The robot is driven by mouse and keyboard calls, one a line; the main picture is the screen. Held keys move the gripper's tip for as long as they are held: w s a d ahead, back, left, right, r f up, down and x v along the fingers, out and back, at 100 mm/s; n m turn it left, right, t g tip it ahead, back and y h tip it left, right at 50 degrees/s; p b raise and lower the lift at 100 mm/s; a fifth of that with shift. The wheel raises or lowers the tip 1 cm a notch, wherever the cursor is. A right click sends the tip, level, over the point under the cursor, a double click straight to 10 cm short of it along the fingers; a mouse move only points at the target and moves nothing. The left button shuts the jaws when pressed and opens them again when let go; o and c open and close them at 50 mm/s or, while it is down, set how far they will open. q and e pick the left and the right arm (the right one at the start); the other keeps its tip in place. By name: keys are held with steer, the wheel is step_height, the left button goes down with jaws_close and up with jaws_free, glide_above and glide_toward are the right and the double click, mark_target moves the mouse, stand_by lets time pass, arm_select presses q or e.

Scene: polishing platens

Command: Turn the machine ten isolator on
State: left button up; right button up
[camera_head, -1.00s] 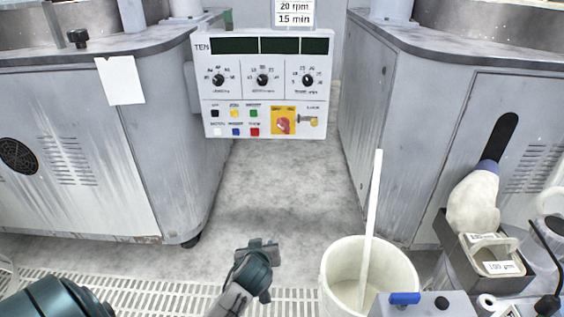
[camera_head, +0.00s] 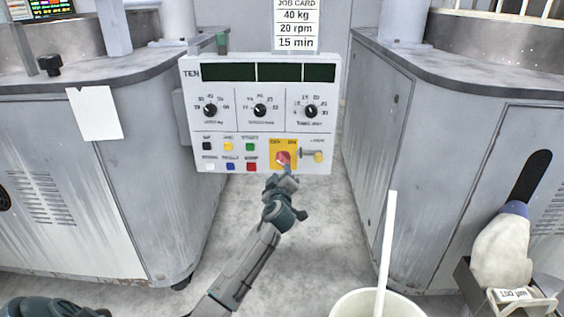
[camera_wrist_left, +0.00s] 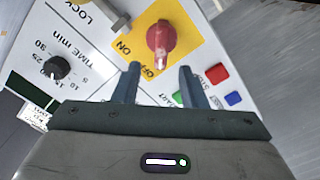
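The machine ten panel, labelled TEN (camera_head: 190,120), hangs in the gap between two grey cabinets. Its isolator is a red rotary knob (camera_head: 282,157) on a yellow plate (camera_head: 276,143) marked OFF at left and ON at right. In the left wrist view the red knob (camera_wrist_left: 160,38) lies just beyond the fingertips. My left gripper (camera_head: 288,172) is just in front of and below the knob. My right gripper is not in view.
A lock pin (camera_head: 313,155) sticks out right of the isolator. Coloured buttons (camera_head: 229,155) lie to its left and dials (camera_head: 260,110) above, under dark displays (camera_head: 282,72). A white bucket with a stick (camera_head: 386,250) stands in front at right.

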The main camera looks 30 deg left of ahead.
mark_target(282, 164)
arm_select(q)
steer(key=b+x, duration=0.1)
steer(key=x, duration=0.7)
steer(key=shift+f, duration=0.1)
steer(key=shift+s, duration=0.1)
steer(key=shift+c, duration=0.2)
jaws_close()
